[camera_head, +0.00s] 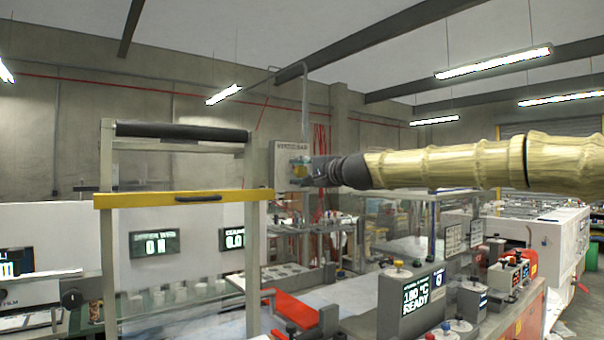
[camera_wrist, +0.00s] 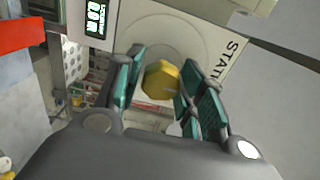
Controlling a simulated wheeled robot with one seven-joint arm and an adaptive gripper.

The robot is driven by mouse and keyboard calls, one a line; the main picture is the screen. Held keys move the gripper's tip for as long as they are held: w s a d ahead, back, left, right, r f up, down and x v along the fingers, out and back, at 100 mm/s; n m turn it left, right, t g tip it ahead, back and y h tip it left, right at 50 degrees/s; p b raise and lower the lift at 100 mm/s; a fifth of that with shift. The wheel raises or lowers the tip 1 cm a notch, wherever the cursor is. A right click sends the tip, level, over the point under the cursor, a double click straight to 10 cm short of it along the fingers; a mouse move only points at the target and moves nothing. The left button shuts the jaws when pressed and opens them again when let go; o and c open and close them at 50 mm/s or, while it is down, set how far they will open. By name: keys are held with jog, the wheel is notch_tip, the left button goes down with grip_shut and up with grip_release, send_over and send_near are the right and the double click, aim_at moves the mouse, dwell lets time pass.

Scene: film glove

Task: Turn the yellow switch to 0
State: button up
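The yellow switch (camera_wrist: 161,80) is a faceted knob on a round pale plate (camera_wrist: 150,38) in the wrist view. Part of the lettering "STAT" shows beside it. My gripper (camera_wrist: 158,84) points at the switch, with its teal-padded fingers apart on either side of it. I see no clear grip on the switch, and its exact depth between the fingers is hard to judge. In the head view my gripper (camera_head: 304,171) is at the grey wall box (camera_head: 289,152), where a bit of yellow shows beside the fingers. The 0 mark is not readable.
A metal frame with a yellow crossbar (camera_head: 150,199) stands at the left, near my arm's side. Red hoses (camera_head: 321,140) hang behind the gripper. A machine with a "180 °C READY" display (camera_head: 421,296) and a red tray (camera_head: 292,309) are below.

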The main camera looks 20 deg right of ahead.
jog(key=shift+o, duration=0.5)
jog(key=v, duration=1.2)
dwell(0.3)
